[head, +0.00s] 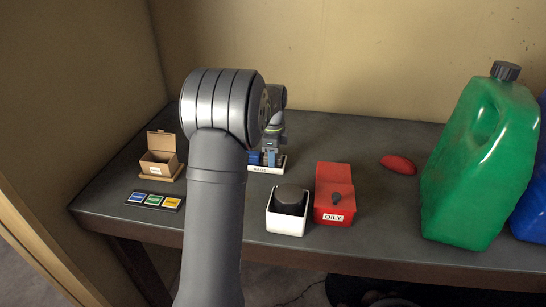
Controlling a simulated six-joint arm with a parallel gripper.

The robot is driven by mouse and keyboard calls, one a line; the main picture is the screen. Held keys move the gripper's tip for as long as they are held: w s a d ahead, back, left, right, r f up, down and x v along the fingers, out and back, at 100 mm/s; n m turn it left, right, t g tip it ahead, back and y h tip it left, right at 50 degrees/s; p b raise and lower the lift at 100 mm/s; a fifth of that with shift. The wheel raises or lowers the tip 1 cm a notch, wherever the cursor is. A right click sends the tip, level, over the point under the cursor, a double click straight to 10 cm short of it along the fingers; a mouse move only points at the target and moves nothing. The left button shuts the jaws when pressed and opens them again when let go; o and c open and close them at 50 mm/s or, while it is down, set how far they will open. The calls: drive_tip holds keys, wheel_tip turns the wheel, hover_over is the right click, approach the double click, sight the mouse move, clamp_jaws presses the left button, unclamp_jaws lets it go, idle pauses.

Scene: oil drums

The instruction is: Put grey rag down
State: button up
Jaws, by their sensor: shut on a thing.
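My gripper (270,151) is partly hidden behind my own arm, low over a small white labelled tray (262,170) near the middle of the table. It is shut on what I take to be the grey rag, but the rag cannot be clearly made out from here. Blue pieces show at the tray, around the fingertips. I cannot tell whether the held thing touches the tray.
A white box (285,222) with a dark rounded thing and a red box (333,200) marked OILY stand to the right. A red cloth-like thing (398,164), a green jug (480,165), an open cardboard box (161,159) and a colour-tile strip (154,201) share the table.

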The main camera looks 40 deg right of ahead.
drive_tip(key=o, duration=0.7)
drive_tip(key=shift+f, duration=0.15)
drive_tip(key=shift+o, duration=0.2)
wheel_tip(320, 180, up, 12)
drive_tip(key=shift+r, duration=0.2)
